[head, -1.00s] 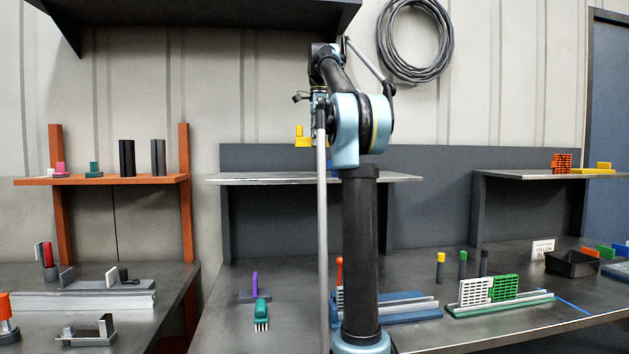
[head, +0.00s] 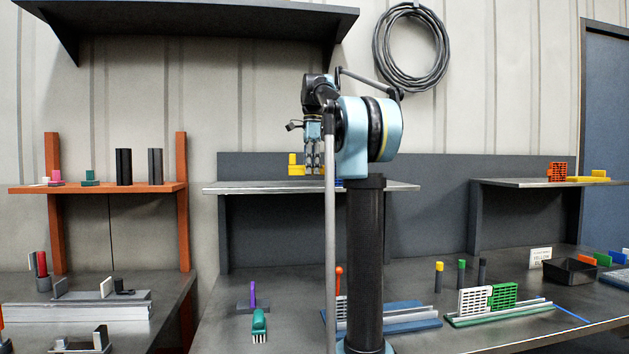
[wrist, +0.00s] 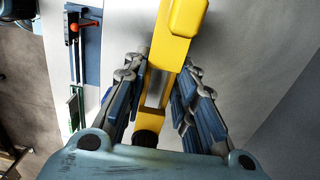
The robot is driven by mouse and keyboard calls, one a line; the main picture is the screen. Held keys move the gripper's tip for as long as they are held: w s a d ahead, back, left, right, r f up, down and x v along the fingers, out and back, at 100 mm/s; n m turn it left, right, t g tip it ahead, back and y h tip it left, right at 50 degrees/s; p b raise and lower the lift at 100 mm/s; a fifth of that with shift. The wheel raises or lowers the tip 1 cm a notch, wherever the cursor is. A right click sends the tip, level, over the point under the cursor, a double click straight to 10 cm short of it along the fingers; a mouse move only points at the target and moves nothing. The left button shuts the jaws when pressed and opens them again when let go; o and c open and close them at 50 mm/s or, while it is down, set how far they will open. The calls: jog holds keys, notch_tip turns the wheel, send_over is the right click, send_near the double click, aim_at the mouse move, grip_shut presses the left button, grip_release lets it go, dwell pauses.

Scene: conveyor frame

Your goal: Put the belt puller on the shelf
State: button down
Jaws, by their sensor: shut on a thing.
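The belt puller, as I take this yellow tool (head: 294,168) to be, sits between the fingers of my gripper (head: 313,171). In the wrist view the yellow tool (wrist: 174,42) has a long bar with a grey inset and a dark round end, and my gripper (wrist: 161,74) is shut on it from both sides. In the head view the tool is upright, its raised post at left, at the middle grey shelf (head: 240,187). Its underside is just over or on the shelf top; I cannot tell whether they touch. The fingers hide part of it.
An orange shelf (head: 110,188) with small parts stands at left, and another grey shelf (head: 520,183) at right. A dark overhead shelf (head: 200,18) hangs at upper left. Below, the bench holds rails, upright pegs and a black bin (head: 570,270). The middle shelf's left part looks clear.

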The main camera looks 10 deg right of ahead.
jog(key=shift+f, duration=1.7)
jog(key=c, duration=1.3)
grip_release()
notch_tip(320, 180, up, 12)
jog(key=shift+d, duration=0.2)
jog(key=shift+w, duration=0.1)
